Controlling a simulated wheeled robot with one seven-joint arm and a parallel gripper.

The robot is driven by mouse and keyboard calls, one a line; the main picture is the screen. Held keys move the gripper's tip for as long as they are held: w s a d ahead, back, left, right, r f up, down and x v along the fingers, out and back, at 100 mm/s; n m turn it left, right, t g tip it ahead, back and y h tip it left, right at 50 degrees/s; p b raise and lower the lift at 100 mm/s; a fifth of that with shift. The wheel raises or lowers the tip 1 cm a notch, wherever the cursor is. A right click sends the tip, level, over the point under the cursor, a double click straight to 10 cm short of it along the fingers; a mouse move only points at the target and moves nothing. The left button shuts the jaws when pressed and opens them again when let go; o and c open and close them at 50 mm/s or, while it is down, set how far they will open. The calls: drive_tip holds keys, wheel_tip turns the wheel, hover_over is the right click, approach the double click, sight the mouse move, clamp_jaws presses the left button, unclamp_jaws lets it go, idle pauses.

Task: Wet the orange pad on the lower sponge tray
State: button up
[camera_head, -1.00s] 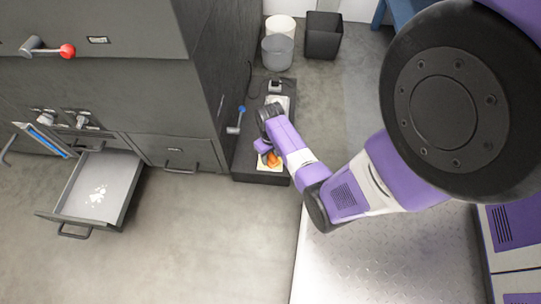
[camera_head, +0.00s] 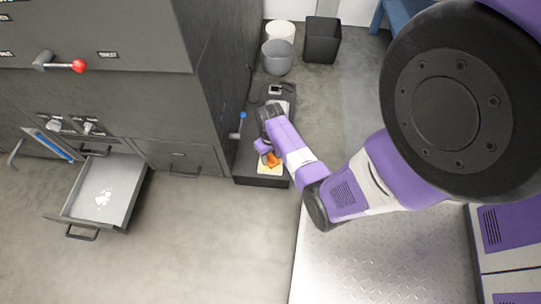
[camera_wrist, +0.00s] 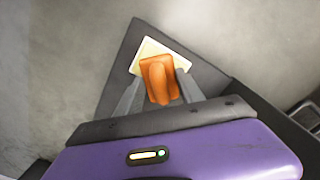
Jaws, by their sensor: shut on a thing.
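The orange pad (camera_wrist: 158,78) is between the two grey fingers of my gripper (camera_wrist: 160,92) in the wrist view, and the gripper is shut on it. The pad also shows in the head view (camera_head: 271,158), just below my wrist. Under it is a pale yellow sponge tray (camera_wrist: 146,50), which lies on a dark low bench; in the head view the tray (camera_head: 264,169) is at the bench's near end. I cannot tell whether the pad touches the yellow surface. My arm hides part of the bench and what lies farther along it.
The dark bench (camera_head: 245,158) stands against a tall dark cabinet (camera_head: 215,85) with a blue-tipped lever (camera_head: 241,122). An open drawer (camera_head: 105,190) juts out at left. Grey (camera_head: 278,60) and black bins (camera_head: 322,40) stand behind the bench. The floor in front is clear.

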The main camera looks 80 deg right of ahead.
sight(270, 155)
drive_tip(key=shift+r+p, duration=1.7)
drive_tip(key=shift+r, duration=0.1)
